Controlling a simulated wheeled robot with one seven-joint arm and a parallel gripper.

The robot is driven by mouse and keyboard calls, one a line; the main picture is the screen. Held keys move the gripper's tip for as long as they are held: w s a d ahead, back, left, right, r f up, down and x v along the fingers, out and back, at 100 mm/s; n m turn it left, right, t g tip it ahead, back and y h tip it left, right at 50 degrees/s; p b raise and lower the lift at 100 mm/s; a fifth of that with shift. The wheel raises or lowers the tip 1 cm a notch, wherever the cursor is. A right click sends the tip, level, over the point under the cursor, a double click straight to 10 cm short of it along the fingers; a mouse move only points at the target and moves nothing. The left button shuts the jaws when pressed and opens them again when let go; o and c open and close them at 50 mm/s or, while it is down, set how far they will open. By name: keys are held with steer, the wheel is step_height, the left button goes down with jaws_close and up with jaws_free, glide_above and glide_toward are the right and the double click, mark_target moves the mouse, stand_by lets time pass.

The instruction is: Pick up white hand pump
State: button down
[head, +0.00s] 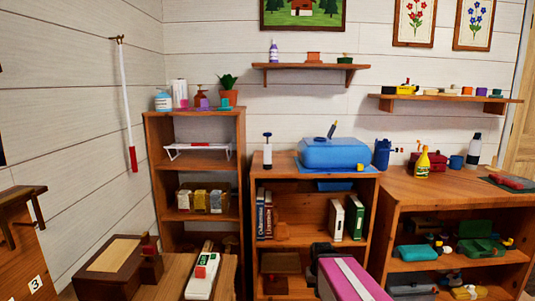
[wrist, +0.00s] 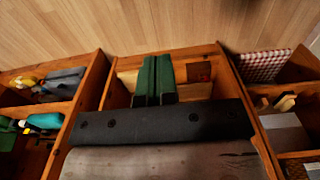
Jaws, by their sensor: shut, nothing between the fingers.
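The white hand pump (head: 267,149) stands upright on top of the middle bookcase, near its left front corner. It is slim, with a white barrel and a dark handle and foot. It is clear of the blue case (head: 333,153) to its right. I cannot make it out in the wrist view. My gripper (wrist: 156,99) shows in the wrist view as a wide dark body with small dark fingers, shut and empty, in front of the shelves. In the head view, a dark part at the bottom middle looks like my wrist, below and apart from the pump.
The middle bookcase (head: 258,200) holds several books and boxes. A wall shelf (head: 311,67) hangs above the pump. A taller bookcase (head: 158,180) stands to the left.

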steer(key=c, duration=1.5)
jaws_free()
steer(key=o, duration=1)
steer(key=w, duration=0.1)
steer(key=w+r, duration=0.1)
steer(key=shift+w+a+r+t+y, duration=0.15)
steer(key=shift+w+a+t+y, duration=0.15)
steer(key=shift+w+a, duration=0.1)
steer(key=n+t+y, duration=0.9)
steer(key=t+y, duration=0.1)
glide_toward(271, 133)
steer(key=a, duration=0.2)
steer(key=shift+w+d+x, duration=0.1)
steer(key=shift+d+x, duration=0.05)
steer(key=shift+x, duration=1.65)
steer(key=shift+w+d+x, duration=0.15)
steer(key=shift+x, duration=1.65)
steer(key=shift+w+d+x, duration=0.1)
steer(key=shift+d+x, duration=0.05)
steer(key=shift+x, duration=1.65)
